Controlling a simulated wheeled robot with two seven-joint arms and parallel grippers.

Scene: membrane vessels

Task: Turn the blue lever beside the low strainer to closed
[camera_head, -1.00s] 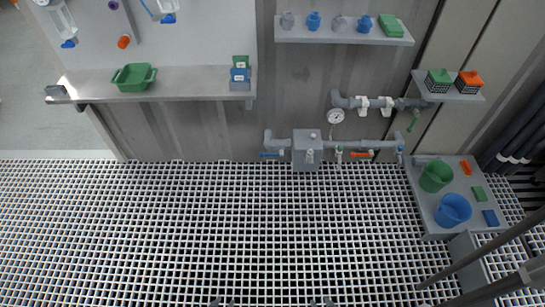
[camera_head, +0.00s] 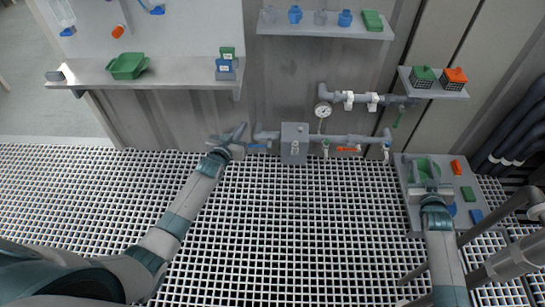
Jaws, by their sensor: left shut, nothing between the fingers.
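A grey box-shaped body (camera_head: 294,143), which looks like the low strainer, sits in the low pipe run on the wall. A blue lever (camera_head: 260,147) lies roughly level at its left, under the pipe. My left gripper (camera_head: 240,131) is shut and empty just left of this lever. Its fingers point up and to the right; I cannot tell whether it touches the lever. A small blue part (camera_head: 386,147) shows at the right end of the pipe. My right gripper (camera_head: 430,189) is over the low side table; its finger gap is unclear.
An orange lever (camera_head: 348,149) and a gauge (camera_head: 323,110) are on the pipework right of the box. A shelf (camera_head: 160,75) overhangs at upper left.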

